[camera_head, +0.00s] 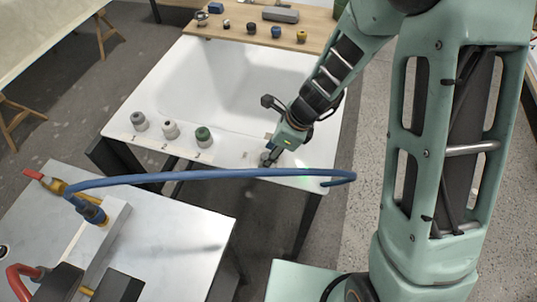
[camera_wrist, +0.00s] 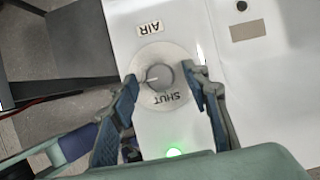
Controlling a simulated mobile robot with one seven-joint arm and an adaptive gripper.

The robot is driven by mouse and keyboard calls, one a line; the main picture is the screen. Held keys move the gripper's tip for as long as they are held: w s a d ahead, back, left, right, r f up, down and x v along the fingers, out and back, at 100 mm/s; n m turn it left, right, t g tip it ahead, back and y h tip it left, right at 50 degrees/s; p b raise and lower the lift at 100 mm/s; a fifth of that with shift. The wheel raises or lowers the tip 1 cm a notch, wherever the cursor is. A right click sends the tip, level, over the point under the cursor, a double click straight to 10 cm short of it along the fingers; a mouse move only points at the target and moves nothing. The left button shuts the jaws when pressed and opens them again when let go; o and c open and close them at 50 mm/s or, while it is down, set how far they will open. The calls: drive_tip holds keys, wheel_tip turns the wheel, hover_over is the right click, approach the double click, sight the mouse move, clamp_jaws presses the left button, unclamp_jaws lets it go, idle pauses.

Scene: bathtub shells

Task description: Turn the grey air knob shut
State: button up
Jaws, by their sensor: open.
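The grey air knob (camera_wrist: 160,76) sits on a pale round plate (camera_wrist: 178,103) on the white surface in the wrist view. A light mark on the knob points left in that view. The word SHUT is printed upside down on the plate below the knob, and an AIR label (camera_wrist: 156,28) is above it. My gripper (camera_wrist: 160,79) is open, with one finger on each side of the knob; I cannot tell whether they touch it. In the head view my gripper (camera_head: 267,158) is low at the white bathtub shell's (camera_head: 170,100) near right rim and largely hides the knob.
A green light (camera_wrist: 174,152) glows beside the plate. A blue hose (camera_head: 210,174) arches across in front of the shell's near rim. Several knobs, one of them green (camera_head: 203,136), stand along the rim to the left. A metal table (camera_head: 190,240) is at front left.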

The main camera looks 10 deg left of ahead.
drive_tip(key=shift+a+f, duration=0.1)
drive_tip(key=shift+f, duration=0.2)
drive_tip(key=c, duration=1.2)
drive_tip(key=shift+o, duration=0.2)
